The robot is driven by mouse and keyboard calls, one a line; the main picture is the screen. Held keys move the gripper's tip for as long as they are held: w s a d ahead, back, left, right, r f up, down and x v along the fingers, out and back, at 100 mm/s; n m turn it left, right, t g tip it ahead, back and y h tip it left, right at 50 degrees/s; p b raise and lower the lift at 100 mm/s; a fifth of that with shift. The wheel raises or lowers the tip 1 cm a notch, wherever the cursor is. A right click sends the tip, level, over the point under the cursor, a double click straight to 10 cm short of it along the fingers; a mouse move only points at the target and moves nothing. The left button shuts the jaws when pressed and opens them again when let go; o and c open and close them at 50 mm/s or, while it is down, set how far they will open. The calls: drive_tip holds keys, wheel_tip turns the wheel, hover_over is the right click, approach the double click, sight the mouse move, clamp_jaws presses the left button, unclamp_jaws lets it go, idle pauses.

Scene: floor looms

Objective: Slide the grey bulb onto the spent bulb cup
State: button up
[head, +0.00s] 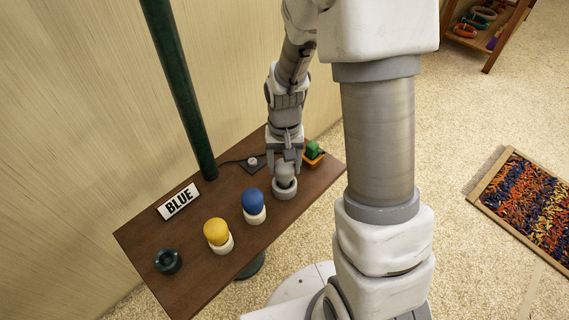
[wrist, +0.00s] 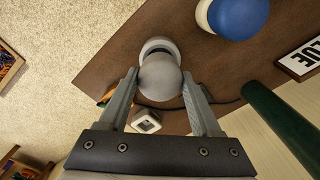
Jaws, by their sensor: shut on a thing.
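The grey bulb (head: 285,173) is between the fingers of my gripper (head: 285,165), which is shut on it. In the wrist view the round grey bulb (wrist: 160,80) sits between the two fingertips of my gripper (wrist: 160,74). A pale grey-white cup (head: 285,191), likely the spent bulb cup, stands on the brown table directly below the bulb. Its rim (wrist: 158,44) shows just past the bulb in the wrist view. The bulb overlaps the cup in both views; I cannot tell whether it rests in the cup or hangs just above.
A blue bulb (head: 253,199) and a yellow bulb (head: 217,231) stand in white cups to the left.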

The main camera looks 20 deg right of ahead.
drive_tip(key=shift+f, duration=0.2)
drive_tip(key=shift+f+b, duration=0.6)
drive_tip(key=o, duration=1.5)
drive_tip(key=shift+c, duration=0.2)
wheel_tip(320, 180, up, 18)
drive_tip(key=p, duration=0.5)
drive_tip(key=shift+f, duration=0.2)
drive_tip(key=s+r+n+t+p, duration=0.1)
drive_tip(key=s+r+p, duration=0.4)
drive_tip(key=r, duration=0.6)
drive_tip(key=s+r+n+t+p, duration=0.2)
drive_tip(key=s+r+t+p, duration=0.2)
drive_tip(key=s+r, duration=0.6)
wheel_tip(320, 180, up, 2)
drive_tip(key=shift+s+r+t+p, duration=0.15)
drive_tip(key=shift+r+t+p, duration=0.15)
drive_tip(key=shift+p, duration=0.55)
